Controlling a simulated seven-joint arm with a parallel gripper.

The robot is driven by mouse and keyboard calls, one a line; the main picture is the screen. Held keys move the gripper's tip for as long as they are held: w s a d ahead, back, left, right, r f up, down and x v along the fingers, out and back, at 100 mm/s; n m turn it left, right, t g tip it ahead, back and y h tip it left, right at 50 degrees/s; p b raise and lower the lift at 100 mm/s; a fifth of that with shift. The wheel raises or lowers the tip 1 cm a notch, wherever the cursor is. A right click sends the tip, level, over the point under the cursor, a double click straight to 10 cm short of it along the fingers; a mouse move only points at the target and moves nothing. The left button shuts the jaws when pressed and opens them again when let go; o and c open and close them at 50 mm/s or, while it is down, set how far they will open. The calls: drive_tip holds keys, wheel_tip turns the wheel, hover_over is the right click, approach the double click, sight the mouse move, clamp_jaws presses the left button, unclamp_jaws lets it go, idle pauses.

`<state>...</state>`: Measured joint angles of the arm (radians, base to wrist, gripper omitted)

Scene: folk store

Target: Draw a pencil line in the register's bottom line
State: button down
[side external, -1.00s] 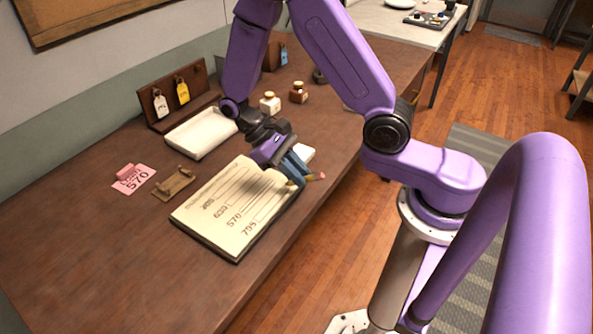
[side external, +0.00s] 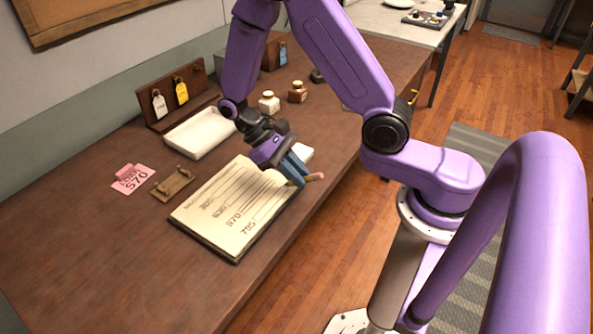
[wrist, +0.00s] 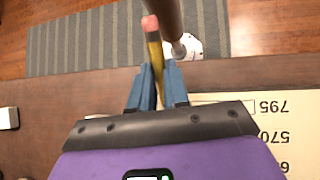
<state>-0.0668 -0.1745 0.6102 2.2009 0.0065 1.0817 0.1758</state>
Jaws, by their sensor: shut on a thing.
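The open register (side external: 228,212) lies on the desk with printed numbers and ruled lines; 795 is on the line nearest the desk's front edge. My gripper (side external: 296,178) is over the register's right end, shut on a pencil (side external: 316,177) with a pink eraser end. The pencil (wrist: 155,55) stands between the blue fingers in the wrist view, its eraser end pointing away past the desk edge. The pencil's tip is hidden by the gripper, so I cannot tell whether it touches the page. Part of the register page (wrist: 265,110) shows right of the fingers.
A pink 570 ticket (side external: 133,178) and a small wooden block (side external: 173,184) lie left of the register. A white tray (side external: 199,133), a tag rack (side external: 166,97) and two ink bottles (side external: 297,92) stand behind. The desk's front left is clear.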

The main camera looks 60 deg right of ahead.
drive_tip(key=shift+f, duration=0.3)
idle(0.5)
drive_tip(key=shift+a, duration=0.1)
drive_tip(key=shift+a, duration=0.35)
drive_tip(key=shift+a, duration=0.35)
drive_tip(key=shift+a, duration=0.35)
drive_tip(key=shift+a, duration=0.25)
drive_tip(key=shift+a, duration=0.4)
drive_tip(key=shift+a, duration=0.9)
drive_tip(key=shift+a, duration=0.25)
